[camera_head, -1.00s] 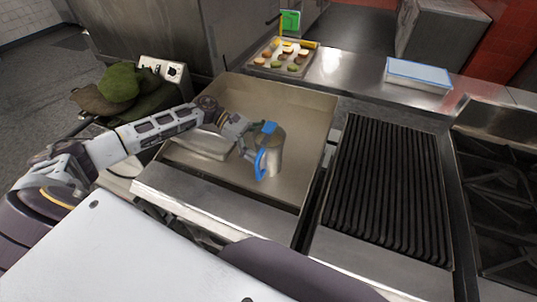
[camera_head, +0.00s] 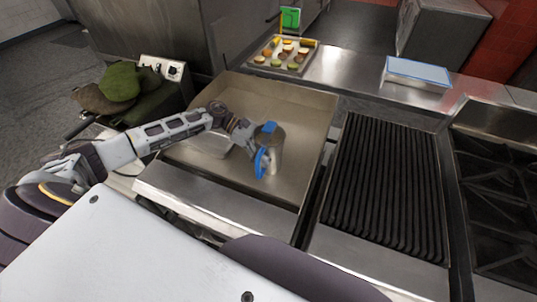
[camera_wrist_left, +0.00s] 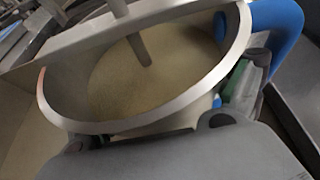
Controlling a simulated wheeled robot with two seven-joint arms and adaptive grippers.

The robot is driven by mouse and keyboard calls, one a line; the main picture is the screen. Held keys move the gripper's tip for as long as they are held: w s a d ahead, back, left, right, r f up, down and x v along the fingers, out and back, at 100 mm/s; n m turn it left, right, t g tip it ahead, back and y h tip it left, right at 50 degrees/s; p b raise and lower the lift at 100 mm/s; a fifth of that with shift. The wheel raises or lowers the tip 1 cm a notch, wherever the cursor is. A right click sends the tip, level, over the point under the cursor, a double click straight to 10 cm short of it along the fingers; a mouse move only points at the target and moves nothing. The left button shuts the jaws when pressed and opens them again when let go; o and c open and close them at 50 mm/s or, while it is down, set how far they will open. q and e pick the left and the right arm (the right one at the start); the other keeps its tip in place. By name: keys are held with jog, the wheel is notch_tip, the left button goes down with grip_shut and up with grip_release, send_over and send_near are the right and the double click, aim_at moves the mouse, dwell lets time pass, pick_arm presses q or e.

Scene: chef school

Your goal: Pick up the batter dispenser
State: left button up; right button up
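The batter dispenser (camera_head: 275,152) is a metal cup with a blue handle and a blue thumb piece on top. It stands upright on the flat griddle (camera_head: 300,105) in the head view. In the left wrist view, its open top (camera_wrist_left: 150,75) fills much of the picture, with pale batter and a central rod inside; its blue handle shows at the right. My left gripper (camera_head: 262,157) is at the handle side of the dispenser, its fingers close around or against the handle. Whether they are shut on it cannot be made out. My right gripper is not in view.
A ribbed grill (camera_head: 387,190) lies right of the griddle, with burners (camera_head: 500,185) beyond. A tray of food pieces (camera_head: 285,55) and a blue-topped box (camera_head: 418,73) sit on the back counter. Green and brown bags (camera_head: 120,88) lie at the left.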

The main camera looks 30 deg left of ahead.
pick_arm(q)
jog(key=c, duration=0.9)
jog(key=shift+r, duration=0.1)
jog(key=shift+c, duration=1.2)
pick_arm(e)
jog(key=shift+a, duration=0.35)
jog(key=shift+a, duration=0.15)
pick_arm(q)
notch_tip(320, 180, up, 17)
jog(key=b, duration=0.2)
jog(key=shift+b, duration=0.4)
jog(key=shift+r, duration=0.5)
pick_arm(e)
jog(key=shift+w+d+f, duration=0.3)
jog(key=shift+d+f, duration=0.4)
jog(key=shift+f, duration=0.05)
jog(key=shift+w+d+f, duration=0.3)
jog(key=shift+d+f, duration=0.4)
